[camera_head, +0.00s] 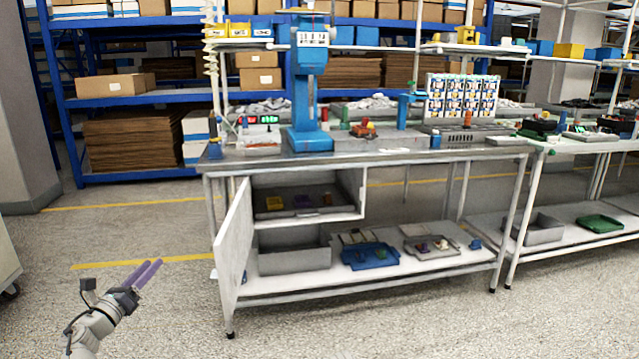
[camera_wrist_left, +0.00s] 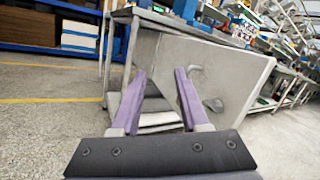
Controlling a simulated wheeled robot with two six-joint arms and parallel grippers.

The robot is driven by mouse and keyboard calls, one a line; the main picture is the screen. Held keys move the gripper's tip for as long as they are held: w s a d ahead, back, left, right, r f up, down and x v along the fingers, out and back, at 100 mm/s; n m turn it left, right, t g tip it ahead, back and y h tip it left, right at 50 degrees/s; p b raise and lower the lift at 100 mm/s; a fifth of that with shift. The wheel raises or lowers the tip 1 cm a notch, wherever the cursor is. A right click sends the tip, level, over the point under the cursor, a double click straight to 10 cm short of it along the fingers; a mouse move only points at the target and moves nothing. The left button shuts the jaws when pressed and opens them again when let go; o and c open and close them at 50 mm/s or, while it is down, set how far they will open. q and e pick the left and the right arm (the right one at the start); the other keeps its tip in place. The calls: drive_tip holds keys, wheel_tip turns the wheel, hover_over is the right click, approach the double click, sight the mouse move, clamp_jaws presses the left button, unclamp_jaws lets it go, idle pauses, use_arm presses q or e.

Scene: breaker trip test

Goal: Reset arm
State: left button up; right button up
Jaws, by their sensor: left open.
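My left gripper (camera_head: 148,275) has purple fingers and is at the lower left of the head view, over the bare floor to the left of the workbench. It is open and empty. In the left wrist view its two fingers (camera_wrist_left: 158,88) stand apart, with the bench's open cabinet door (camera_wrist_left: 235,75) behind them. My right gripper is in neither view.
The steel workbench (camera_head: 400,158) carries a blue press (camera_head: 306,95) and several small items. Its white cabinet door (camera_head: 233,240) stands open on the left. Blue shelves (camera_head: 130,103) with cartons stand behind. The speckled floor (camera_head: 150,225) around my left gripper is clear.

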use_arm(q)
wheel_tip(320, 180, down, 8)
drive_tip(key=n+g+y, duration=0.5)
drive_tip(key=n+y, duration=0.7)
drive_tip(key=n, duration=1.2)
drive_tip(key=s+d+f+n+g+h, duration=0.2)
drive_tip(key=s+d+f+n+g, duration=0.2)
drive_tip(key=d+f, duration=0.3)
drive_tip(key=s+d+f+n+g+h, duration=0.1)
drive_tip(key=s+d+f+n+g, duration=0.3)
drive_tip(key=d+f, duration=0.2)
drive_tip(key=s+d+f+n+g+h, duration=0.35)
drive_tip(key=s+d+g, duration=0.25)
drive_tip(key=s+d, duration=0.7)
drive_tip(key=s+d+r+m+p, duration=0.25)
drive_tip(key=s+d+m, duration=0.2)
drive_tip(key=d, duration=0.65)
wheel_tip(320, 180, up, 38)
drive_tip(key=p, duration=3.8)
drive_tip(key=shift+w+f, duration=0.15)
drive_tip(key=shift+f, duration=0.05)
